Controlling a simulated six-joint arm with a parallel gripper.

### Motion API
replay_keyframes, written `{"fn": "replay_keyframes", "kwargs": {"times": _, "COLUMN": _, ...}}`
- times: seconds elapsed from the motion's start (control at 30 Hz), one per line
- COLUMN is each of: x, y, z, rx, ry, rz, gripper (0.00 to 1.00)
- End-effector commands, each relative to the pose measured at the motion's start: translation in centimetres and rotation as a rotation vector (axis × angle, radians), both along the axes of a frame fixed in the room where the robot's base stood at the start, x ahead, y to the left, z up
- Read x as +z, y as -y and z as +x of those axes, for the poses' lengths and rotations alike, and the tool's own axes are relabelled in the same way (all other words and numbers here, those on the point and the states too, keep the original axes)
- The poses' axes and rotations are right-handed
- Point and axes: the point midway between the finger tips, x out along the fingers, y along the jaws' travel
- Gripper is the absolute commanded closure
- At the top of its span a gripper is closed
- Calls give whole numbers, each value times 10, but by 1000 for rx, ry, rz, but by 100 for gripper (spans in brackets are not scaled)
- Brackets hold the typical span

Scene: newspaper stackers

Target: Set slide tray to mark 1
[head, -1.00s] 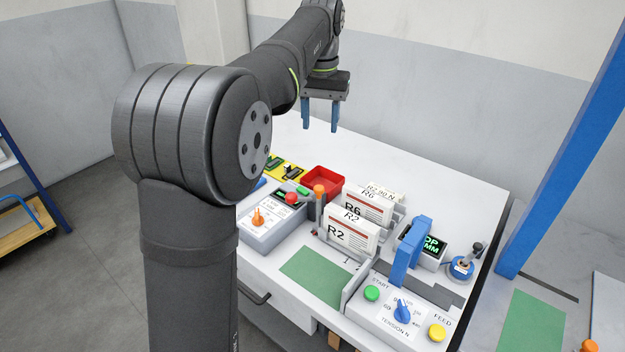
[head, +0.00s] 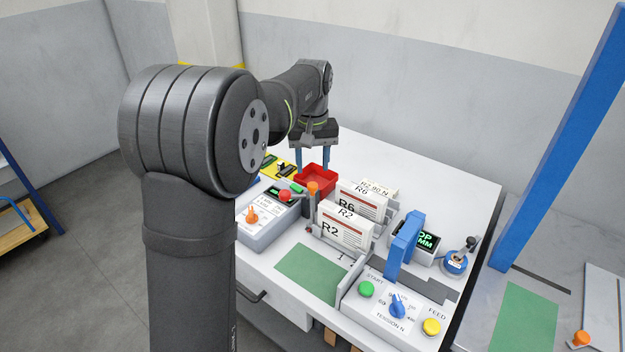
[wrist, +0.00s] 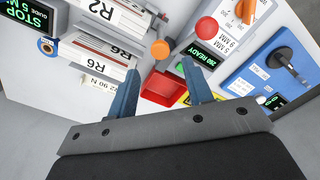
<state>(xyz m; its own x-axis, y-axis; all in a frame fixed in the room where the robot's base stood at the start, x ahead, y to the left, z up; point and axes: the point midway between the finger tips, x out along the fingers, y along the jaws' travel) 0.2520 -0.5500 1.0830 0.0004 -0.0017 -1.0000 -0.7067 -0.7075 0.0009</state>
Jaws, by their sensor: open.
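Marks (head: 343,257) are printed on the white table by the green mat; the figures are too small to read surely. The stacks labelled R2 (head: 345,232) and R6 (head: 362,204) stand upright in a grey holder. I cannot tell for sure which part is the slide tray. An orange knob (head: 312,187) tops a dark post left of the stacks; it also shows in the wrist view (wrist: 160,49). My gripper (head: 312,166) is open and empty, above and behind the knob, over the red bin (head: 325,180). Its fingers point down.
A control box (head: 268,222) with a red button and orange dial stands left of the post. A blue arch (head: 407,246), a STOP display (head: 427,240) and a button panel (head: 372,306) lie right of the stacks. The green mat (head: 312,272) is bare.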

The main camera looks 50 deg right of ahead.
Motion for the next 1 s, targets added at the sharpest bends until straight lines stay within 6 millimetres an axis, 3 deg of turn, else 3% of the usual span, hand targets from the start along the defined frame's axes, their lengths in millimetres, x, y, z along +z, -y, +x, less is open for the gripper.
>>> {"fn": "replay_keyframes", "kwargs": {"times": 0.1, "x": -25, "y": -1, "z": 0, "rx": 0, "ry": -2, "rz": 4, "gripper": 54}}
{"fn": "replay_keyframes", "kwargs": {"times": 0.3, "x": -50, "y": 0, "z": 0, "rx": 0, "ry": -1, "rz": 1, "gripper": 54}}
{"fn": "replay_keyframes", "kwargs": {"times": 0.7, "x": -58, "y": 0, "z": 0, "rx": -1, "ry": 0, "rz": 0, "gripper": 54}}
{"fn": "replay_keyframes", "kwargs": {"times": 0.93, "x": -58, "y": 0, "z": 0, "rx": -1, "ry": 0, "rz": 0, "gripper": 97}}
{"fn": "replay_keyframes", "kwargs": {"times": 1.0, "x": -57, "y": 0, "z": 0, "rx": -1, "ry": 0, "rz": 0, "gripper": 100}}
